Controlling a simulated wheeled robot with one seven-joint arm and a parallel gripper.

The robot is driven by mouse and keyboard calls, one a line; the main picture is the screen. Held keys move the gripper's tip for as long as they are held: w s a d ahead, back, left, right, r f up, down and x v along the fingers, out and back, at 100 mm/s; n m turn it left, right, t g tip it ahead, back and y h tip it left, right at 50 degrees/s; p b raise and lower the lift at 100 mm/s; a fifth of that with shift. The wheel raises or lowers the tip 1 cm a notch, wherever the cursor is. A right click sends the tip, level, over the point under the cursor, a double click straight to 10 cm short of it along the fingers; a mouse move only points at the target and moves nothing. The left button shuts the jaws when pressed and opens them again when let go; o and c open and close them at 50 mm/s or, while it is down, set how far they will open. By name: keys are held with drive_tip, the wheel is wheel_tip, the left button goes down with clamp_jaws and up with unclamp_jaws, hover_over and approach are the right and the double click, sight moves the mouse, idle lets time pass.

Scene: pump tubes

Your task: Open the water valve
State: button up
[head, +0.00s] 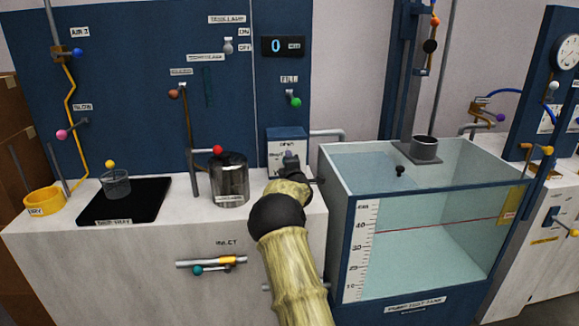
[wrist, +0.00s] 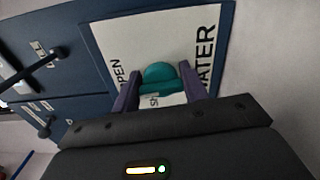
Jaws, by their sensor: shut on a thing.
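The water valve's teal handle (wrist: 158,78) shows in the wrist view, in front of a white plate (wrist: 178,28) lettered "WATER", with "OPEN" to its left and a partly hidden word below. My gripper (wrist: 158,92) has its two purple fingers on either side of the handle and is shut on it. In the head view my gripper (head: 291,160) is at the front of a small blue-topped box (head: 287,134) with a white labelled face. My gripper and arm hide the handle there.
A steel beaker (head: 230,182) stands on the counter just left of my arm. A glass water tank (head: 420,245) stands close to its right. A black drip tray (head: 145,205) lies further left. The inlet valve (head: 210,264) is on the counter's front.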

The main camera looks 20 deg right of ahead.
drive_tip(key=shift+m, duration=0.6)
drive_tip(key=shift+f, duration=0.1)
drive_tip(key=o, duration=1)
drive_tip(key=shift+s, duration=0.15)
drive_tip(key=v, duration=1.7)
drive_tip(key=shift+s+b, duration=0.1)
drive_tip(key=shift+b, duration=0.25)
